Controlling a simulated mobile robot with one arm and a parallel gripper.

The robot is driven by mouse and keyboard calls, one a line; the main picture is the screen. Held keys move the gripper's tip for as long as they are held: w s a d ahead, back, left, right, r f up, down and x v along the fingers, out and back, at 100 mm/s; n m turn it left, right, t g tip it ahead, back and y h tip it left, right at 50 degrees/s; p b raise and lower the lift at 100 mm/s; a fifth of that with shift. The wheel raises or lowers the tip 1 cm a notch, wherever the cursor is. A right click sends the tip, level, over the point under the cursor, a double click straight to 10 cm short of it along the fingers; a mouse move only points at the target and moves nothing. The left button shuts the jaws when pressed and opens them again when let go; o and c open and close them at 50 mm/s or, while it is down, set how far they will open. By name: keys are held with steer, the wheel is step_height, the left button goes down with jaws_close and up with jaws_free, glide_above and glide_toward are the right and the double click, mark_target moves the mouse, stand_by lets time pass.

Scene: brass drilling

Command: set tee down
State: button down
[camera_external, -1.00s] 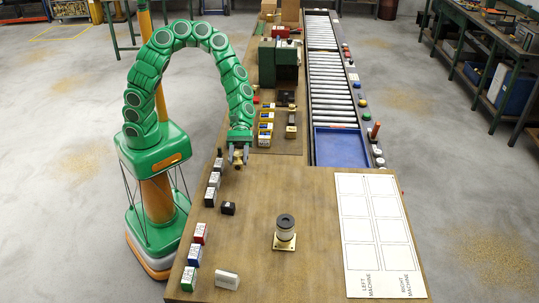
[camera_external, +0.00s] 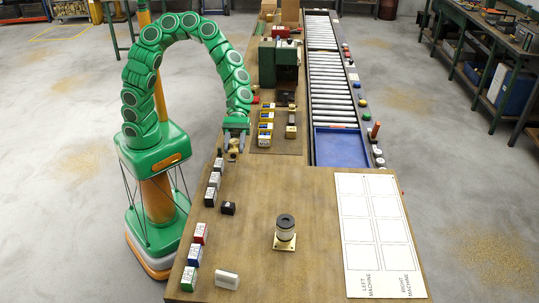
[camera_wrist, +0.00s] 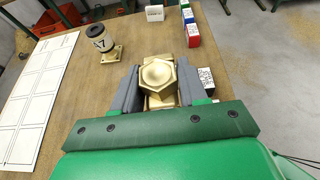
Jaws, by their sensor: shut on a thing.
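The brass tee (camera_wrist: 157,76) sits between the two grey fingers of my gripper (camera_wrist: 158,88), with its hexagonal end facing the wrist camera. My gripper is shut on it. In the external view, my gripper (camera_external: 235,143) points down over the left side of the bench, with the tee (camera_external: 233,155) just below it, small and partly hidden. I cannot tell whether the tee touches the bench top.
Labelled boxes (camera_external: 214,180) and a small black block (camera_external: 228,208) stand near the bench's left edge. A dark-topped cylinder on a brass plate (camera_external: 285,243) stands mid-bench, left of a white gridded sheet (camera_external: 378,235). A blue tray (camera_external: 341,147) ends the roller conveyor.

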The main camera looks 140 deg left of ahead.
mark_target(232, 159)
steer(key=d+f, duration=0.1)
steer(key=w+d+f, duration=0.1)
steer(key=shift+w+d+f, duration=0.1)
steer(key=shift+w+d, duration=0.15)
steer(key=shift+d, duration=0.05)
steer(key=shift+w+d+f, duration=0.15)
steer(key=shift+w+f, duration=0.2)
steer(key=shift+w, duration=0.1)
steer(key=w+f, duration=0.2)
steer(key=w, duration=0.2)
steer(key=w+a+f, duration=0.1)
steer(key=w+f, duration=0.2)
steer(key=w, duration=0.1)
steer(key=w+a+f, duration=0.1)
steer(key=w+f, duration=0.2)
steer(key=w, duration=0.1)
steer(key=shift+w+a+f, duration=0.1)
steer(key=shift+a+f, duration=0.1)
steer(key=shift+f, duration=0.05)
steer(key=shift+w+f, duration=0.35)
steer(key=shift+f, duration=1.7)
steer(key=shift+f, duration=0.15)
steer(key=c, duration=0.6)
jaws_free()
